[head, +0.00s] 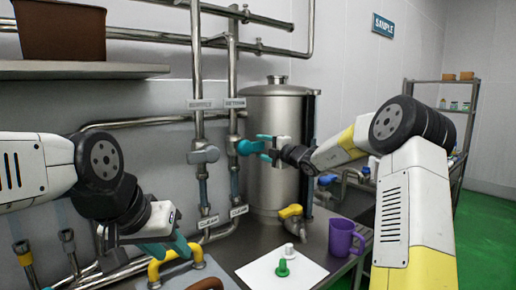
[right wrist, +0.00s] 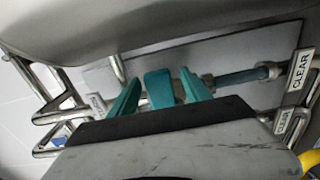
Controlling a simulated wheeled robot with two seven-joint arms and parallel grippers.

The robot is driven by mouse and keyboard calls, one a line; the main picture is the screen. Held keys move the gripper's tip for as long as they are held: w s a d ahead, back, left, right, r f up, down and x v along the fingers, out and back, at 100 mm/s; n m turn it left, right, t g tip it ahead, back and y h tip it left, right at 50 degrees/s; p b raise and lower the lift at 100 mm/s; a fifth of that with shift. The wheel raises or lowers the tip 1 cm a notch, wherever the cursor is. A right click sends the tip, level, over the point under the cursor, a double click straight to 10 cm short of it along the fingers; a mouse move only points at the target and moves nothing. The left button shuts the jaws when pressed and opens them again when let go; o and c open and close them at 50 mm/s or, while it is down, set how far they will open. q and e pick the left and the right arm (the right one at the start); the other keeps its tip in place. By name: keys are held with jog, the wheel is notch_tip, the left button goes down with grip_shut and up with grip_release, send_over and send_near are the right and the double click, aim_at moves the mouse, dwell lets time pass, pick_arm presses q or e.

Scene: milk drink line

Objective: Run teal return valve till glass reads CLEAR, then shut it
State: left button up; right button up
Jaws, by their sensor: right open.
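The teal return valve (head: 247,147) is on the right vertical pipe, under the RETURN label (head: 235,103). My right gripper (head: 268,147) is open at the valve, coming from the right. In the right wrist view the teal handle (right wrist: 158,88) stands between the two teal fingers, with gaps on both sides. Below the valve is the return sight glass (head: 235,183), bluish, with a plate reading CLEAR (head: 239,211). A bluish glass tube (right wrist: 240,77) and a CLEAR plate (right wrist: 300,70) show in the right wrist view. My left gripper (head: 170,248) is low at the left; its opening is unclear.
The left pipe carries a grey-blue supply valve (head: 203,154) and its own CLEAR plate (head: 208,222). A steel tank (head: 275,110) stands behind my right gripper, with a yellow-handled tap (head: 290,211). A purple mug (head: 345,238) and a white board (head: 262,274) are on the counter.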

jog(key=v, duration=0.6)
jog(key=shift+s, duration=0.15)
jog(key=shift+d, duration=0.15)
jog(key=s+a+r+n+g+y, duration=0.15)
jog(key=s+a+n+g, duration=0.25)
jog(key=s+a+n, duration=0.6)
jog(key=s+f+n+g+h, duration=0.2)
jog(key=s+n+g+h, duration=0.15)
jog(key=s+n, duration=1.3)
jog(key=s+d+f+n+h, duration=0.3)
jog(key=s+d+n, duration=0.4)
jog(key=s+n, duration=0.2)
jog(key=s+d+f+n+h, duration=0.3)
jog(key=s+d+n, duration=0.4)
jog(key=n, duration=0.5)
jog(key=shift+s+f+g, duration=0.45)
jog(key=shift+s+f, duration=0.1)
jog(key=shift+s, duration=0.35)
